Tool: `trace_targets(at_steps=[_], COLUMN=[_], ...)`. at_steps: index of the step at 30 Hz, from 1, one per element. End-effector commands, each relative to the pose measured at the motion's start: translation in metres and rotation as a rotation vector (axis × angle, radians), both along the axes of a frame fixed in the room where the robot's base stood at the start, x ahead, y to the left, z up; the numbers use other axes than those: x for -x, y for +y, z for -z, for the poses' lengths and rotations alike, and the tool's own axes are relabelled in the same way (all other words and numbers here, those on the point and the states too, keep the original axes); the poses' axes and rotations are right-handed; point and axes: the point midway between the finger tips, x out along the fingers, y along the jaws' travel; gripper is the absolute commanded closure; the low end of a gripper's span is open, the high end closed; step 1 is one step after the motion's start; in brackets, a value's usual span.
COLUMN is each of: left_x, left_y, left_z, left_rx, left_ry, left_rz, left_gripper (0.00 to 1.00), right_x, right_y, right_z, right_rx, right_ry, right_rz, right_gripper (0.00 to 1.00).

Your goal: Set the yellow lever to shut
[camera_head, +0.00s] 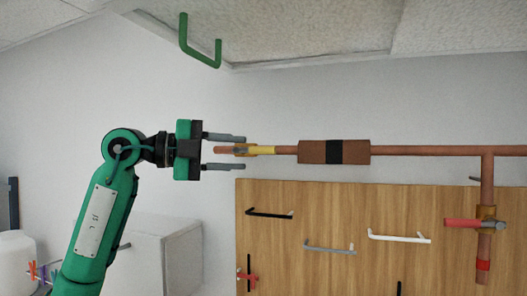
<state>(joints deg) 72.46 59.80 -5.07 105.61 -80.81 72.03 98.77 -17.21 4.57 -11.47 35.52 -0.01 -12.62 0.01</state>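A yellow lever (262,150) sits near the left end of a copper pipe (425,151). It lies roughly in line with the pipe, beside a brass-coloured valve body (240,150) that is partly hard to make out. My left gripper (243,152) comes in from the left at the pipe's end. Its two grey fingers are spread apart, one above and one below the pipe end in the picture, with nothing gripped. I cannot tell whether they differ in depth from the lever. My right gripper is not in view.
A brown block with a black band (334,152) sits on the pipe. A red lever (462,223) is on the downward branch at right. A wooden panel (340,210) with several handles is below, and a green handle (200,50) hangs above. A white cabinet (160,260) stands lower left.

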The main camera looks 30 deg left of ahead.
Motion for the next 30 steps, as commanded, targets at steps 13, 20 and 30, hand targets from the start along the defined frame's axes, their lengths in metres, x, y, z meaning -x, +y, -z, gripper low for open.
trace_targets(at_steps=[13, 20, 30], left_x=[0.017, -0.022, -0.073], left_y=[0.045, 0.020, -0.012], left_z=[-0.023, -0.018, -0.009], left_rx=[-0.027, -0.027, -0.026], left_ry=[0.094, 0.095, 0.094], left_rz=[-0.194, -0.189, -0.190], left_gripper=[0.63, 0.63, 0.63], right_x=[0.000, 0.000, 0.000], right_y=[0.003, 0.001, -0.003], right_z=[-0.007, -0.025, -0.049], right_rx=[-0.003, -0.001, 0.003], right_ry=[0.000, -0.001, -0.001], right_rz=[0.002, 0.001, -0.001], right_gripper=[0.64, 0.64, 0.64])
